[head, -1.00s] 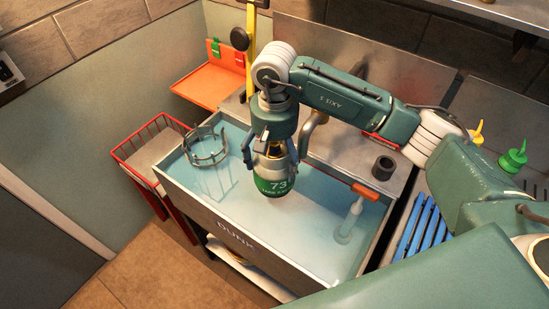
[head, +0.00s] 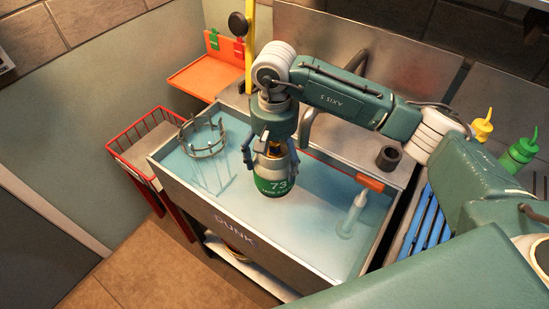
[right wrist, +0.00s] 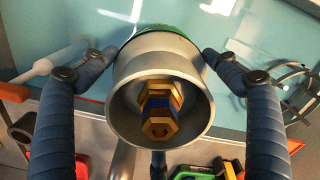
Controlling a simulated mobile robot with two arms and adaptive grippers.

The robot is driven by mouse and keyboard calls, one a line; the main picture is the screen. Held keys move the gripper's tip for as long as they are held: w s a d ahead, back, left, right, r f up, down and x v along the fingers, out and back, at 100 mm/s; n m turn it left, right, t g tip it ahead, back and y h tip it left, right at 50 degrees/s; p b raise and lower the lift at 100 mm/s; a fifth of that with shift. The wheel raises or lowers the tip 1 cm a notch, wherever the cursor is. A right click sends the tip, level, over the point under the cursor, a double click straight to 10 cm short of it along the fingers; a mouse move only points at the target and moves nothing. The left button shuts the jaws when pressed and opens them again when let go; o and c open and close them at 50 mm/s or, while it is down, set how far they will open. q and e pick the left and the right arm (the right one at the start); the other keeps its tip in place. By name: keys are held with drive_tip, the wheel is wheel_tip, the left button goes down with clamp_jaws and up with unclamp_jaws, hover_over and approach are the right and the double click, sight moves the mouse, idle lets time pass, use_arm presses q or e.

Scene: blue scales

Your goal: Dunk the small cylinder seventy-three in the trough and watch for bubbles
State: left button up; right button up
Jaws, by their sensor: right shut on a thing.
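The small cylinder seventy-three (head: 273,185), green with a white "73" and a pale collar, hangs upright over the middle of the trough (head: 196,198), which is marked DUNK and holds pale blue water. My right gripper (head: 272,163) points down and is shut on the cylinder around its upper part. In the right wrist view the cylinder's grey collar (right wrist: 125,72) sits between both fingers (right wrist: 156,56), with a brass valve inside it. I cannot tell whether the cylinder's bottom touches the water. No bubbles show. My left gripper is not in view.
A ring-shaped wire stand (head: 203,135) is in the trough's left end. A syringe-like tool with an orange handle (head: 369,182) is at its right end. A red wire basket (head: 150,130) stands left. A dark cup (head: 388,158) stands behind, and blue slats (head: 428,225) lie right.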

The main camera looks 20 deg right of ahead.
drive_tip(key=shift+f+b, duration=4.3)
drive_tip(key=shift+f, duration=0.25)
drive_tip(key=shift+d+f+b, duration=0.1)
drive_tip(key=shift+f+b, duration=0.45)
drive_tip(key=shift+f, duration=0.05)
drive_tip(key=shift+s+f, duration=0.1)
drive_tip(key=shift+f, duration=0.15)
wheel_tip(320, 180, down, 7)
drive_tip(key=b, duration=0.7)
